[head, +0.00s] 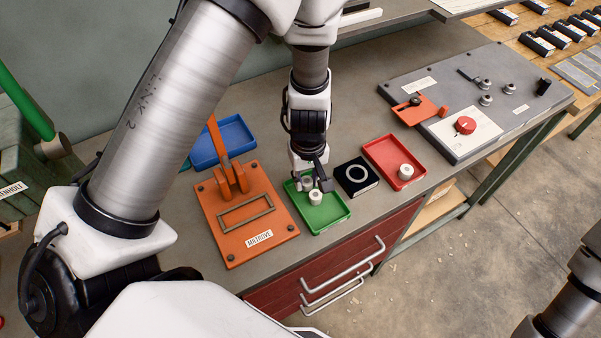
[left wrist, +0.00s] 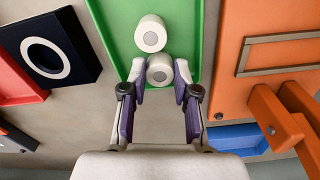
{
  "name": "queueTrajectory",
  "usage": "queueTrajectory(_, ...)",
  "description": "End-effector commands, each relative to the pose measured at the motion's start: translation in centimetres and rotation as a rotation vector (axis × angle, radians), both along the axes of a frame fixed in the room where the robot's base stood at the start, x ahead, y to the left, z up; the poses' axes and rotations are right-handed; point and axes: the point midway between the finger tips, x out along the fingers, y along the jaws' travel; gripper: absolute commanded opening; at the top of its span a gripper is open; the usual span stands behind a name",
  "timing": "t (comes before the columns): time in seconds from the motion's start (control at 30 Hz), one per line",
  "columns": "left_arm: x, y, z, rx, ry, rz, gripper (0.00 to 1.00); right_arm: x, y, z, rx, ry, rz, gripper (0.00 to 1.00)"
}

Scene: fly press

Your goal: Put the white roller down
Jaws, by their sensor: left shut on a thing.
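My left gripper (head: 314,184) is over the back part of the green tray (head: 335,213). It is shut on a white roller (head: 307,184), which also shows between the fingers in the left wrist view (left wrist: 160,72). A second white roller (head: 316,198) stands in the green tray just in front of the held one; in the left wrist view this second roller (left wrist: 150,34) appears right against it. I cannot tell whether the held roller touches the tray floor. My right gripper is out of view.
An orange press plate with a lever (head: 229,233) is left of the green tray. A black block with a white ring (head: 357,177) is to its right. Beyond that is a red tray (head: 383,152) holding another white roller (head: 405,171). A blue tray (head: 234,137) lies behind the press.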

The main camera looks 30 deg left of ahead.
Motion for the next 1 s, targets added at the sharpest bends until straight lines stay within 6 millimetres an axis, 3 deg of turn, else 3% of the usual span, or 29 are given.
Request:
queueTrajectory(0.03, 0.1, 0.0, -0.8, 0.0, -0.001, 0.001, 0.05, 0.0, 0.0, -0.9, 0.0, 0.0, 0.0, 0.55)
queueTrajectory(0.2, 0.1, 0.0, -0.4, -0.001, -0.001, 0.002, 0.05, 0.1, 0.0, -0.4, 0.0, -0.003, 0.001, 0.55)
queueTrajectory(0.23, 0.1, 0.0, -0.4, -0.001, -0.001, 0.002, 0.36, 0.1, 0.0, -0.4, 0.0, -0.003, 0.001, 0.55)
queueTrajectory(0.3, 0.1, 0.0, -0.4, -0.001, -0.001, 0.002, 0.55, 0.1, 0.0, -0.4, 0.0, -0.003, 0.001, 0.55)
queueTrajectory(0.67, 0.1, 0.0, 0.3, -0.001, -0.003, 0.001, 0.55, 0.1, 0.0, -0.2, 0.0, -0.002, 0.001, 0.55)
queueTrajectory(0.77, 0.1, -0.1, 2.0, -0.001, -0.004, 0.0, 0.55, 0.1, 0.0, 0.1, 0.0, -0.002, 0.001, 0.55)
queueTrajectory(1.0, 0.1, -0.1, 7.9, -0.001, -0.009, 0.0, 0.55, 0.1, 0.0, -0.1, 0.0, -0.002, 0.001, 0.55)
